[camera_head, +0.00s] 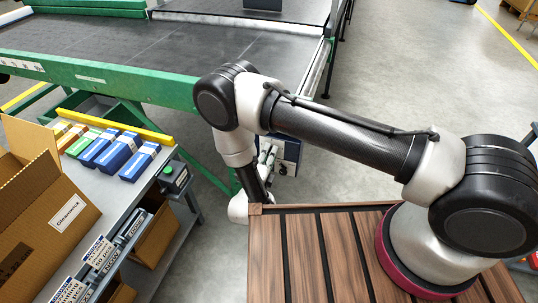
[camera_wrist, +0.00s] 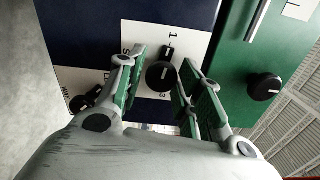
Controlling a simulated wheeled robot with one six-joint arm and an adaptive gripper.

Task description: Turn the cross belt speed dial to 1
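In the wrist view a black dial (camera_wrist: 160,76) sits on a white label plate (camera_wrist: 148,47) on a dark blue panel. A black nub shows between the dial and the "1"; I cannot tell for certain where the dial points. My gripper (camera_wrist: 165,90) is open, with one green-padded finger left of the dial and the other right of it. I see no clear contact with the dial.
Another black knob (camera_wrist: 86,98) is at the lower left of the panel, and a further knob (camera_wrist: 263,86) is on a green panel to the right. The head view shows a green-framed conveyor (camera_head: 130,80), a grey bench (camera_head: 124,190) with small boxes, and an open carton (camera_head: 45,205).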

